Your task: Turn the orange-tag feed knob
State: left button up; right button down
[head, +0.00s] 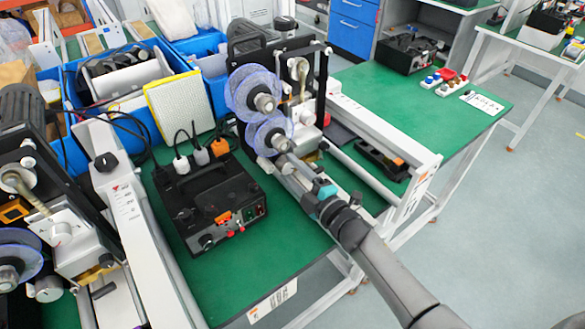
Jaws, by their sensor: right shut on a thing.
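My right gripper (321,188) reaches in from the lower right with its teal and dark jaws at the front of the middle coder (305,68). It is shut on a small part there, which the jaws mostly hide. I cannot tell from this view whether that part carries an orange tag. A black control box (212,200) with orange tags (222,217) and a dark knob (207,241) on its front stands on the green table to the left, apart from the gripper. My left gripper is not in view.
Another coder (60,225) stands at the left, with a dark knob (105,162) on its white rail. Blue ribbon reels (253,95) are close above my right gripper. A black device with an orange part (392,146) lies right of it. Free green tabletop (375,92) shows behind.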

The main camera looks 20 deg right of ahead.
jog(key=shift+m, duration=0.3)
jog(key=shift+c, duration=1.4)
grip_release()
jog(key=v, duration=1.5)
jog(key=shift+p, duration=0.45)
jog(key=shift+s, duration=0.1)
